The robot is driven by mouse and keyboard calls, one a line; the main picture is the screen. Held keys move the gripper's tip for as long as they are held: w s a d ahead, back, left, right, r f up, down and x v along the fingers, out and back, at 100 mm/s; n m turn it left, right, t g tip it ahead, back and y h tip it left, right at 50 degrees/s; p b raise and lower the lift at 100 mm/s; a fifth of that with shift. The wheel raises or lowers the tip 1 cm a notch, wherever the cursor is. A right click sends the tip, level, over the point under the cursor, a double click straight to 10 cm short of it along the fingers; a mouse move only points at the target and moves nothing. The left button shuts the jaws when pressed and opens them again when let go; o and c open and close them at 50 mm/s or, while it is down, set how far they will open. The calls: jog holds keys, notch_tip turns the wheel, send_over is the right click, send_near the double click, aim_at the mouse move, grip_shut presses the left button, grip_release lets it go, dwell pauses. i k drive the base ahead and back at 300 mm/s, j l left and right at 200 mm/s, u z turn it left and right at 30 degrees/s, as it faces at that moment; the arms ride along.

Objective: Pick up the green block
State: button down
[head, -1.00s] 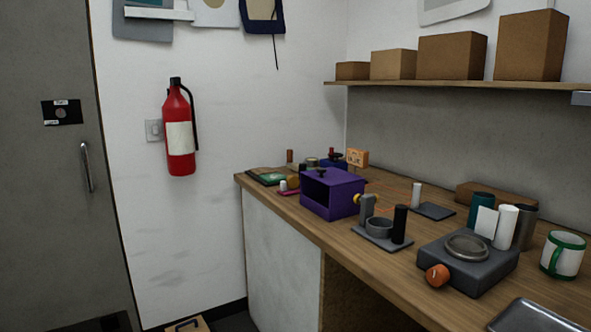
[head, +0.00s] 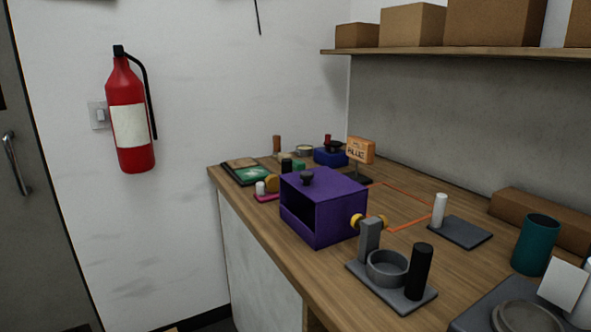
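A small green piece (head: 299,165) shows in the head view just behind the purple box (head: 335,211), next to a small black cylinder (head: 286,165). It is mostly hidden, so I cannot tell its full shape or whether it is the green block. A flat green panel (head: 252,175) lies on a dark board at the far left end of the counter. A teal cylinder (head: 535,244) stands at the right. My gripper is not in view.
On the wooden counter (head: 410,230) stand a grey stand with a ring (head: 388,268), a white cylinder on a dark plate (head: 439,210), a blue box (head: 330,157) and an orange sign (head: 361,150). An orange outline marks clear counter right of the purple box. A shelf (head: 470,54) overhangs the back.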

aim_at(297, 165)
jog(key=i+j, duration=1.1)
jog(key=i, duration=0.25)
jog(key=i+j, duration=0.25)
jog(key=i, duration=0.15)
jog(key=i+j, duration=0.2)
jog(key=i, duration=0.25)
